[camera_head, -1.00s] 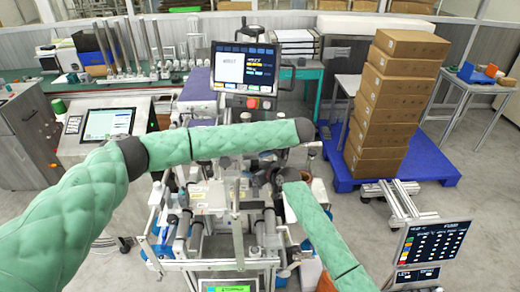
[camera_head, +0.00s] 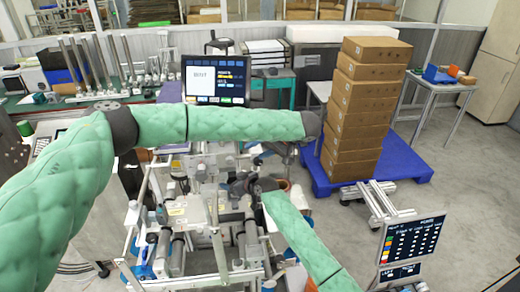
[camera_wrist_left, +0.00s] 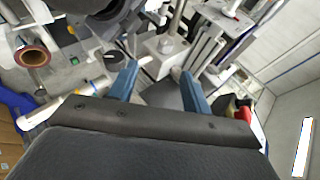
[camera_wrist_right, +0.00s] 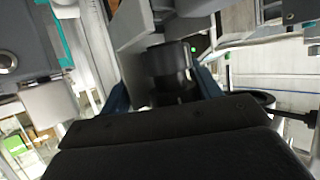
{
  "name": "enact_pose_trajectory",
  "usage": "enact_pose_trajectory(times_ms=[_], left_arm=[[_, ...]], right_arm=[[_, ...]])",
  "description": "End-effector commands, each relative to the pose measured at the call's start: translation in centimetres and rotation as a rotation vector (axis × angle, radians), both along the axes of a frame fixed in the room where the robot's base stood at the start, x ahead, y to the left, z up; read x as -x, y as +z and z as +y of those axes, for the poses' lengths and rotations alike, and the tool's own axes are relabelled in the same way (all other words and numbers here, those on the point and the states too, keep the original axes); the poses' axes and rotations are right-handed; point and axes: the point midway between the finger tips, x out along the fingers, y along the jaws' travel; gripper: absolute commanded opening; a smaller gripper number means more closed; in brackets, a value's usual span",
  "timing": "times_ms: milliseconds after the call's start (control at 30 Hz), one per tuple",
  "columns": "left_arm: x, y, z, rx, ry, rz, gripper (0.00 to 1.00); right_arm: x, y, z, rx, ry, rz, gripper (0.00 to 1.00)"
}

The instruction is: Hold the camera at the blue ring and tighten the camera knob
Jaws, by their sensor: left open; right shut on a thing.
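My right gripper (camera_wrist_right: 163,92) is shut on a black cylindrical part (camera_wrist_right: 172,62) under a grey block, in the right wrist view; it looks like the camera, but I cannot be sure. In the head view my right gripper (camera_head: 258,186) is low over the middle of the machine. My left gripper (camera_wrist_left: 160,82) is open and empty, above the machine's posts in the left wrist view. In the head view its fingers are hidden behind the end of my left forearm. I cannot make out the blue ring or the knob.
The machine's frame and rollers (camera_head: 178,252) fill the space below my arms. A monitor (camera_head: 216,80) stands behind it. Stacked cartons (camera_head: 365,105) on a blue pallet (camera_head: 400,172) are at the right. A small screen (camera_head: 412,240) is front right. A reddish roll (camera_wrist_left: 36,55) lies left.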

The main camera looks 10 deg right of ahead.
Motion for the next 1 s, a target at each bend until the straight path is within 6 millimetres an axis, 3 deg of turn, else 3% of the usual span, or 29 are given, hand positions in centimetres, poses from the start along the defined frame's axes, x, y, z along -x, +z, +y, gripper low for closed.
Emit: enact_pose_trajectory(times_ms=[567,1000], left_arm=[[0.2,0.1,0.0,-0.014,-0.038,0.02,0.49],[0.2,-2.2,3.0,-0.237,-0.532,0.257,0.49]], right_arm=[[0.2,0.0,0.5,-0.003,0.006,0.002,0.2],[0.2,-0.1,0.5,-0.003,0.006,0.002,0.2]])
